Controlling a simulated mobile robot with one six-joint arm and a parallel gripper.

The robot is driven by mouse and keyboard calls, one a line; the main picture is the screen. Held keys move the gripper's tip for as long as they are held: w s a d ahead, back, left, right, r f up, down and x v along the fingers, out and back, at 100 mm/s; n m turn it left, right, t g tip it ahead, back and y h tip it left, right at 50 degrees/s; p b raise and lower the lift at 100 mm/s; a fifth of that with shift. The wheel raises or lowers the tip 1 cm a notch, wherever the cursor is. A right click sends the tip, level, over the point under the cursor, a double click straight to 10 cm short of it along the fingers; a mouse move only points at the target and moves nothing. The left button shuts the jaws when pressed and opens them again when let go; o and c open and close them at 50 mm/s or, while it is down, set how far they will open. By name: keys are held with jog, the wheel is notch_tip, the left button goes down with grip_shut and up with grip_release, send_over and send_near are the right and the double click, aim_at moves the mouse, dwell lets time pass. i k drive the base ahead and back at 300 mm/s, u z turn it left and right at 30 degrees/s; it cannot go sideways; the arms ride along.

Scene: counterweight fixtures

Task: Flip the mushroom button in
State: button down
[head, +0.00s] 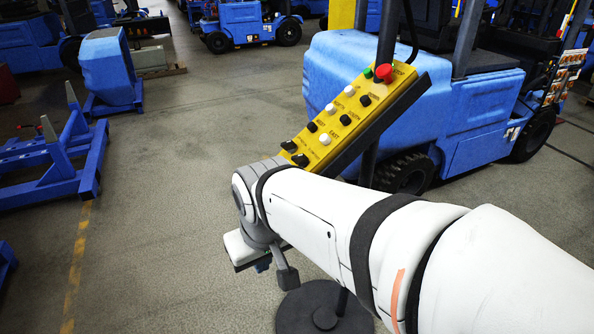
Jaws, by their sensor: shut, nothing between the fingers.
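The red mushroom button (384,73) sits at the upper right end of a yellow control panel (325,112). The panel is tilted on a dark post. The button stands proud of the panel face, with a small green button (368,72) beside it. My gripper (287,279) is at the end of my white arm, low and left of the panel, well apart from the button. It is shut and empty. My wrist and arm hide part of it, and the fingertips are hard to make out.
White and black buttons and switches (325,138) line the panel. A blue forklift (350,65) stands close behind it. The post's round dark base (300,312) is on the floor below. A blue frame (60,170) stands left. The floor between is clear.

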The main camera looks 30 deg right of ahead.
aim_at(384, 72)
jog(key=z, duration=2.65)
jog(key=k, duration=0.85)
jog(key=u, duration=1)
jog(key=i, duration=1)
